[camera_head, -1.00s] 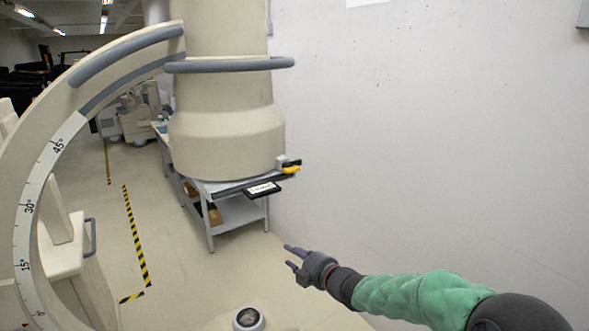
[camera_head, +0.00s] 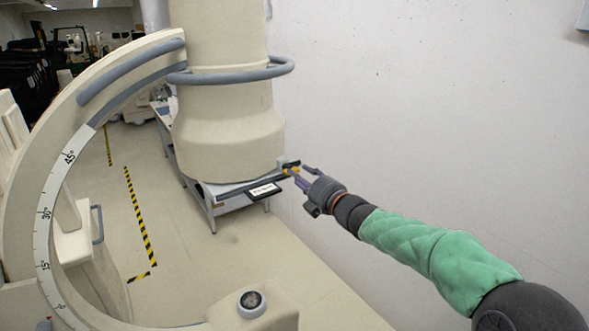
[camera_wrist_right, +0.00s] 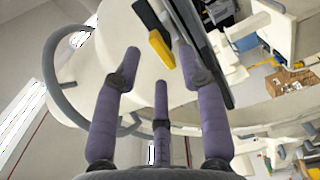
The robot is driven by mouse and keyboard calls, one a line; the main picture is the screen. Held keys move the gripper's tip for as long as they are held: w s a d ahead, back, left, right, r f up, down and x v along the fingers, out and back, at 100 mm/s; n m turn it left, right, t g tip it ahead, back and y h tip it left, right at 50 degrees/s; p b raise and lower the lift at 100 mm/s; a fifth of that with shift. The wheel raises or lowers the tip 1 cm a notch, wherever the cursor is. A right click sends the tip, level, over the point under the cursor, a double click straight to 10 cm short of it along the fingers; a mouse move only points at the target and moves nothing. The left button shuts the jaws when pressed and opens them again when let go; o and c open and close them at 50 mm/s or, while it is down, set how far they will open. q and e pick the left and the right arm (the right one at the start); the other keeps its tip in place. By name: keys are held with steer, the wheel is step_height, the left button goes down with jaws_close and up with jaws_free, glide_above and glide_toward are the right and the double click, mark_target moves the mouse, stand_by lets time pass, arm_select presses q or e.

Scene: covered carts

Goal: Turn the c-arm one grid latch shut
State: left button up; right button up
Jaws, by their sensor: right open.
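The c-arm's big cream cylindrical head (camera_head: 225,140) hangs at the upper middle of the head view. At its lower right edge sits the grid latch, a small yellow and black piece (camera_head: 291,169). The yellow part also shows in the right wrist view (camera_wrist_right: 161,49), beside a black part. My right gripper (camera_head: 304,175) is open just to the right of the latch. In the wrist view its purple fingers (camera_wrist_right: 158,64) are spread, with the yellow part just beyond and between the tips. I cannot tell whether they touch. My left gripper is out of view.
A grey handle ring (camera_head: 235,74) runs around the cylinder. The curved c-arm (camera_head: 50,165) with its degree scale fills the left. A white wall (camera_head: 430,100) bounds the right side.

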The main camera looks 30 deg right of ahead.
mark_target(293, 168)
steer(key=shift+w+a+p, duration=0.15)
steer(key=shift+w+p, duration=0.15)
steer(key=shift+w, duration=1.45)
jaws_close()
